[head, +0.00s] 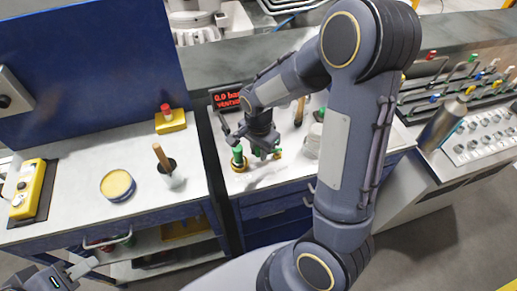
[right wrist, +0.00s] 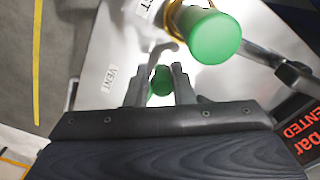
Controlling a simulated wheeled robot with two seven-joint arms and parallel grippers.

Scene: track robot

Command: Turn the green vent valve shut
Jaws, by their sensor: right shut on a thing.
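My right gripper (right wrist: 160,72) reaches down over the bench in the right wrist view, its two fingers on either side of a small green valve handle (right wrist: 160,82), shut on it. A VENT label (right wrist: 110,80) lies beside it. In the head view the right gripper (head: 264,151) stands at the bench with a bit of green (head: 277,150) by its fingers. A second, larger green knob (right wrist: 210,35) on a brass base is close by; it also shows in the head view (head: 238,156). My left gripper (head: 82,268) is at the lower left, away from the bench top; its jaws are unclear.
A display (head: 229,100) with red text reads 0.0 bar and VENTED. The left bench holds a red button on a yellow box (head: 170,121), a round yellow tin (head: 118,186), a wooden-handled tool (head: 163,158) and a yellow control box (head: 28,190). My right arm hides part of the middle bench.

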